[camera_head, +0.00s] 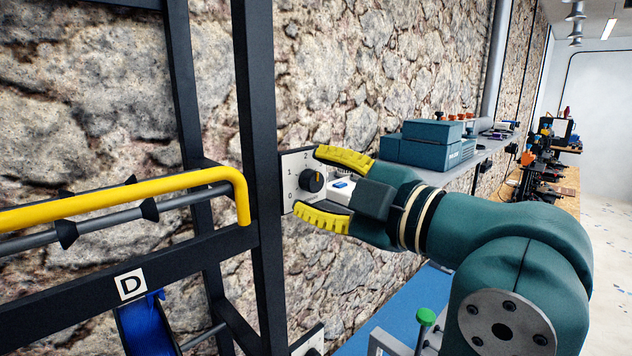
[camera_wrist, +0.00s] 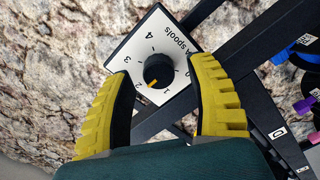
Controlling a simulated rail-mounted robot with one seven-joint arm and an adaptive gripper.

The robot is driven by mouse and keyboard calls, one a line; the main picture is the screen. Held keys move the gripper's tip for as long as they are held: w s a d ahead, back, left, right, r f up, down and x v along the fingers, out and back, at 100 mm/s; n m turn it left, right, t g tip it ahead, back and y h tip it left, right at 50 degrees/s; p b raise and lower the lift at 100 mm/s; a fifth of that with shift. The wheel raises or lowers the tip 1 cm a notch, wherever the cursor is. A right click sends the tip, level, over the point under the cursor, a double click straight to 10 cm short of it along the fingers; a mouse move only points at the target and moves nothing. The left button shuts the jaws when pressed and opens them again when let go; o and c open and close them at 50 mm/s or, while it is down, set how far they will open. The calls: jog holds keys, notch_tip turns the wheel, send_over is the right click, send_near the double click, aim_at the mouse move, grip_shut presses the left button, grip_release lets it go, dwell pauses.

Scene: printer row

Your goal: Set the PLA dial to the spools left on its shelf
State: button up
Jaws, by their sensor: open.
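A white dial plate with a black knob (camera_head: 312,181) is on the dark upright of the rack. The dial plate (camera_wrist: 183,45) in the wrist view shows numbers 0 to 4 and partly readable text ending in "spools"; whether it says PLA cannot be told. The knob (camera_wrist: 160,67) has an orange pointer that appears to aim between 1 and 2. My gripper (camera_head: 318,187) is open, with yellow fingers above and below the knob. In the wrist view my gripper (camera_wrist: 162,70) has its fingers either side of the knob, with gaps visible.
Blue and purple spools show at right in the wrist view. A teal case (camera_head: 428,147) sits on a shelf behind my gripper. Another plate (camera_head: 306,342) is lower down.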

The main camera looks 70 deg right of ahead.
jog(key=v, duration=1.1)
jog(key=shift+s+a, duration=0.15)
jog(key=shift+s, duration=0.15)
